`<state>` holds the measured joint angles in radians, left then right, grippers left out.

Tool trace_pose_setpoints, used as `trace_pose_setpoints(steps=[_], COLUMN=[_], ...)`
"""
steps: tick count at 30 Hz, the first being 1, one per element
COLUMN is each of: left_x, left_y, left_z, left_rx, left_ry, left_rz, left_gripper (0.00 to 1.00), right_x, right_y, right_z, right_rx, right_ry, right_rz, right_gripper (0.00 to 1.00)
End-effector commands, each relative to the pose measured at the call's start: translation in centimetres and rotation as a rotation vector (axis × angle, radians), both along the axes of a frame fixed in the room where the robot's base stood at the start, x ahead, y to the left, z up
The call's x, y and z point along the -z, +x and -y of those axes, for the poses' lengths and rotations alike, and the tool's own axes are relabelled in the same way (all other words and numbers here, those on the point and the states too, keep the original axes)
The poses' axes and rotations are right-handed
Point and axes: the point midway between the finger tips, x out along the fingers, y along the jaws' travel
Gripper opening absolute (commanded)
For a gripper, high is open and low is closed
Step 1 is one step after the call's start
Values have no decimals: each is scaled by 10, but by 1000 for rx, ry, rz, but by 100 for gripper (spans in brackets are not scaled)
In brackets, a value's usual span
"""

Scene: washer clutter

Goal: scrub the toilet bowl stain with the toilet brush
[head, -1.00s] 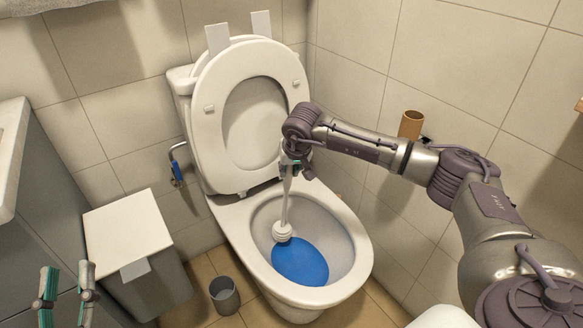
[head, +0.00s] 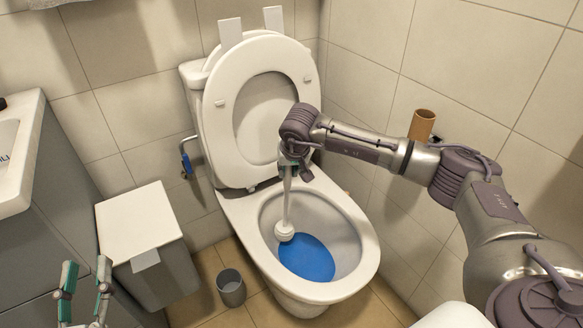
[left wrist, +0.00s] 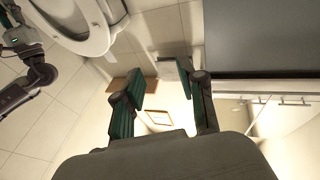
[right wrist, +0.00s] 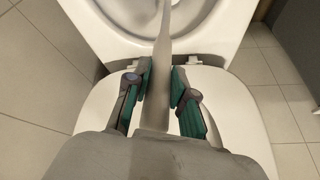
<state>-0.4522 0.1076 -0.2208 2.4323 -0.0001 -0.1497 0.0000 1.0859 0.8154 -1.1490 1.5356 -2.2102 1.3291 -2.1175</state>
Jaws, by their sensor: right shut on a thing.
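The toilet bowl (head: 347,213) is open, with its lid and seat (head: 226,117) raised against the tank. A blue patch (head: 307,258), the stain or blue water, lies in the bottom of the bowl. My right gripper (head: 291,165) is shut on the handle of the white toilet brush (head: 286,232) above the bowl. The brush is nearly upright, its head inside the bowl at the upper left edge of the blue patch; I cannot tell if it touches. The right wrist view shows the handle (right wrist: 162,70) between the fingers. My left gripper (head: 86,285) is open and empty at lower left.
A white-lidded grey bin (head: 140,222) stands left of the toilet, with a small grey cup (head: 231,288) on the floor between. A sink cabinet (head: 50,200) is at left. A cardboard roll (head: 422,125) is on the right wall.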

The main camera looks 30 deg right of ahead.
Motion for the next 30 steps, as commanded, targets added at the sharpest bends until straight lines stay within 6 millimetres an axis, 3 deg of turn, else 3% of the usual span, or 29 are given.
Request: trace_pose_setpoints(steps=[10, 30], left_x=[10, 6], left_y=[2, 1], left_z=[-1, 0], left_rx=[-2, 0], left_ry=[18, 10], left_rz=[-71, -37], left_gripper=[40, 40], right_x=[-3, -1], right_y=[-1, 1], right_z=[-14, 13], right_rx=[-3, 1], right_ry=[6, 2], right_rz=[6, 4], right_gripper=[0, 0])
